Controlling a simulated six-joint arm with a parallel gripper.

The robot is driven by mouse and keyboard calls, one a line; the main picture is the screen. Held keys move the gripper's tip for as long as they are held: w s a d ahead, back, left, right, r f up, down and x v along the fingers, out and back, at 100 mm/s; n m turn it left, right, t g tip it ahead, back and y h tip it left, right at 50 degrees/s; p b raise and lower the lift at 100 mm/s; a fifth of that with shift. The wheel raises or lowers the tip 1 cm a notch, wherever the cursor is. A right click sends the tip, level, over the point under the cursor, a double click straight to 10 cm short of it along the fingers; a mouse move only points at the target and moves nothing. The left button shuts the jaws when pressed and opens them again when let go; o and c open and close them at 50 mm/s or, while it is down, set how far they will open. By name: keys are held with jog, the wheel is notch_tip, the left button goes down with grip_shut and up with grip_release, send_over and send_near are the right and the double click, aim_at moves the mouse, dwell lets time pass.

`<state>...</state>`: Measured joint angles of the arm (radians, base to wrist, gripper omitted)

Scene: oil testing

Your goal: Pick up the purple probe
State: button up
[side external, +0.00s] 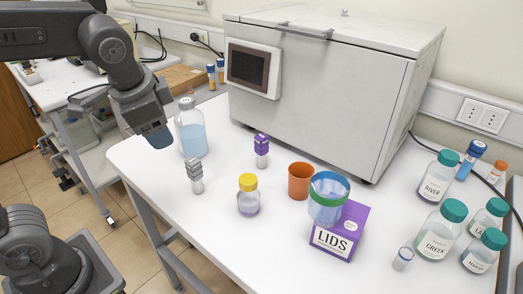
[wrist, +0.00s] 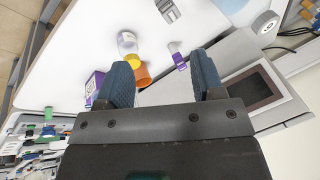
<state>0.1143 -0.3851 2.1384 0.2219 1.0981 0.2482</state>
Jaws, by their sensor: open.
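The purple probe (side external: 262,151) stands upright on the white table in front of the large white machine, with a purple ridged top and a pale lower part. In the wrist view the purple probe (wrist: 178,58) shows beyond the fingertips, between their lines and nearer the right finger. My gripper (side external: 158,138) is above the table's left part, left of the probe and clear of it. In the wrist view my gripper (wrist: 163,76) has its two blue fingers wide apart with nothing held between them.
A grey probe (side external: 195,175) and a blue-liquid bottle (side external: 190,130) stand left of the purple probe. A yellow-lidded jar (side external: 248,197), orange cup (side external: 300,181) and purple LIDS box (side external: 342,235) stand in front. The white machine (side external: 315,95) rises behind. Teal-lidded jars (side external: 438,180) stand right.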

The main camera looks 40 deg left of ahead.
jog(key=w+d+m+g+y, duration=0.1)
jog(key=w+m+g+y, duration=0.15)
jog(key=w+m, duration=0.45)
jog(key=m+y, duration=0.8)
jog(key=y, duration=0.1)
send_near(264, 137)
jog(key=shift+t, duration=0.25)
jog(key=x, duration=0.7)
jog(key=shift+a, duration=0.1)
jog(key=shift+s+x, duration=0.1)
jog(key=shift+x, duration=1.3)
jog(key=shift+s+x, duration=0.15)
jog(key=shift+x, duration=1.25)
jog(key=shift+f, duration=0.2)
jog(key=c, duration=1)
jog(key=shift+c, duration=0.2)
jog(key=shift+r, duration=0.15)
